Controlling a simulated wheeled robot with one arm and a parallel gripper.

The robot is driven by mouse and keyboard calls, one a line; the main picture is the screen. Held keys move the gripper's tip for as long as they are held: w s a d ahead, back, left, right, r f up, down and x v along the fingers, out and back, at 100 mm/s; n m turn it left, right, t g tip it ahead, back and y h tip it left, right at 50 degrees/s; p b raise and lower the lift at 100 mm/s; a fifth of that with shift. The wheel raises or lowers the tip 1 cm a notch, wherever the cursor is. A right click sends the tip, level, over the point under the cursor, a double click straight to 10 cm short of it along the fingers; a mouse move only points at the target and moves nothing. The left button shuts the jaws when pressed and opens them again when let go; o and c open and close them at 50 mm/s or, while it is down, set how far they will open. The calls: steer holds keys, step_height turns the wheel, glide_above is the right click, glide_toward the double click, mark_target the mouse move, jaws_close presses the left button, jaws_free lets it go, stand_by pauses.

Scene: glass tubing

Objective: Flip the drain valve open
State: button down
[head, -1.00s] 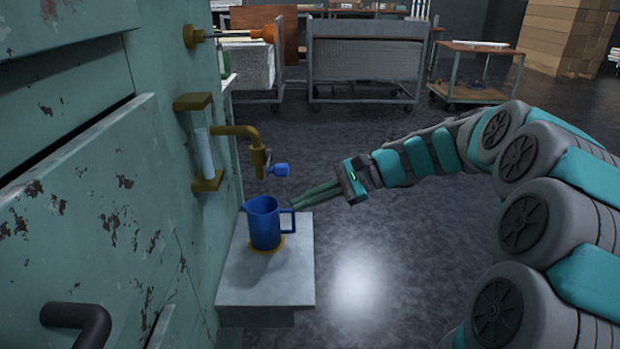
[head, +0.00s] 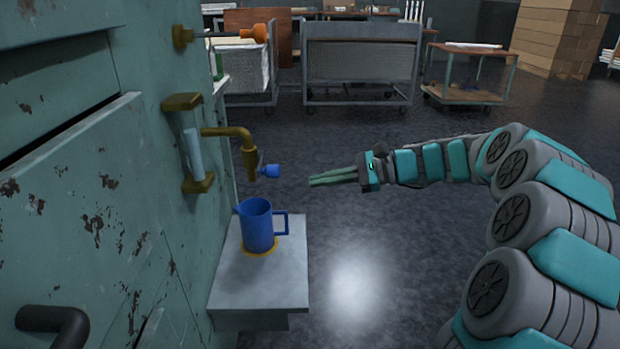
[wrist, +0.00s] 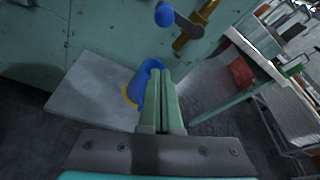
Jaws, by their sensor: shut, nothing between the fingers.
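The drain valve is a brass spout (head: 248,150) on the green cabinet wall, with a blue handle (head: 270,171) pointing right. In the wrist view the blue handle end (wrist: 164,15) shows at the top, on a grey lever beside the brass body (wrist: 196,27). A blue jug (head: 257,226) stands upright below the spout; the fingers partly hide it in the wrist view. My gripper (head: 311,180) is shut and empty. In the head view it appears right of the handle, with a gap between them, its fingers pointing left.
The jug stands on a yellow ring on a grey shelf (head: 262,290). A brass-framed sight glass (head: 192,152) and an orange knob (head: 254,34) are on the cabinet. Carts (head: 360,65) stand far back. The floor right of the shelf is clear.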

steer(key=a+r+b, duration=0.1)
steer(key=a, duration=0.7)
steer(key=shift+s+r, duration=0.15)
steer(key=shift+s, duration=0.05)
steer(key=shift+r+p, duration=0.15)
steer(key=shift+p, duration=0.15)
steer(key=shift+r+p, duration=0.1)
steer(key=shift+p, duration=0.5)
